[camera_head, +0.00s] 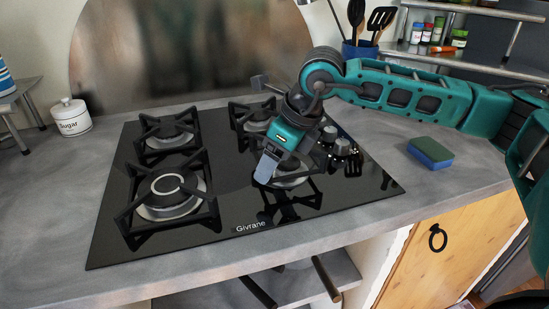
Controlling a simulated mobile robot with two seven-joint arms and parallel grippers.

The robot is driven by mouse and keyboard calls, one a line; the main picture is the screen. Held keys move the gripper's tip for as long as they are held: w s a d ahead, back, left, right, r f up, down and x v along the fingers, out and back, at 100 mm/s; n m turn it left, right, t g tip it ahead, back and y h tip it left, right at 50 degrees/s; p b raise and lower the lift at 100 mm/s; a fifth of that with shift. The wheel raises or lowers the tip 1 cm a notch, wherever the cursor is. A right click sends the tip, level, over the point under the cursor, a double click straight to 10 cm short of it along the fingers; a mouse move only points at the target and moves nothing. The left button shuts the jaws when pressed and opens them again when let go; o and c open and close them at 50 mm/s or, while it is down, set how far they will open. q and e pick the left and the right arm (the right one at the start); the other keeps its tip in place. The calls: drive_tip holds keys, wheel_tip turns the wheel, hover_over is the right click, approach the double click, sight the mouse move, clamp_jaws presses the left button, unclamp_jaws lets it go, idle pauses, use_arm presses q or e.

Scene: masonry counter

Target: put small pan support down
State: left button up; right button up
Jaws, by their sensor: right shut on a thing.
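My right gripper (268,163) is over the front right burner (291,174) of the black glass hob (228,193), pointing down. It is shut on the small pan support (267,190), a dark frame mostly hidden behind the gripper and hard to tell from the black glass. Dark bars and their reflection show around and in front of this burner. I cannot tell whether the support touches the glass. My left gripper is not in view.
Other black pan supports stand at the front left (207,194), back left (143,125) and back right (235,108). Control knobs (342,147) are right of the gripper. A green-blue sponge (430,152) lies on the grey counter (455,172). A sugar jar (71,117) stands left.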

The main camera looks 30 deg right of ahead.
drive_tip(key=shift+f+b, duration=0.3)
drive_tip(key=shift+f, duration=0.15)
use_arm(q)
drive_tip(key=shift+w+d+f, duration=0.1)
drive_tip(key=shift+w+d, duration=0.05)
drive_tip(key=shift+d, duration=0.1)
use_arm(e)
drive_tip(key=o, duration=1.4)
drive_tip(key=shift+r+p, duration=0.55)
drive_tip(key=shift+p, duration=0.05)
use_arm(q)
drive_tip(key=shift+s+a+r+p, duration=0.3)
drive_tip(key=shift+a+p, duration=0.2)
use_arm(e)
drive_tip(key=shift+v, duration=6.1)
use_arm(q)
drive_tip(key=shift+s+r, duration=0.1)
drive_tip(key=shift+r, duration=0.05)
use_arm(e)
drive_tip(key=shift+f, duration=0.1)
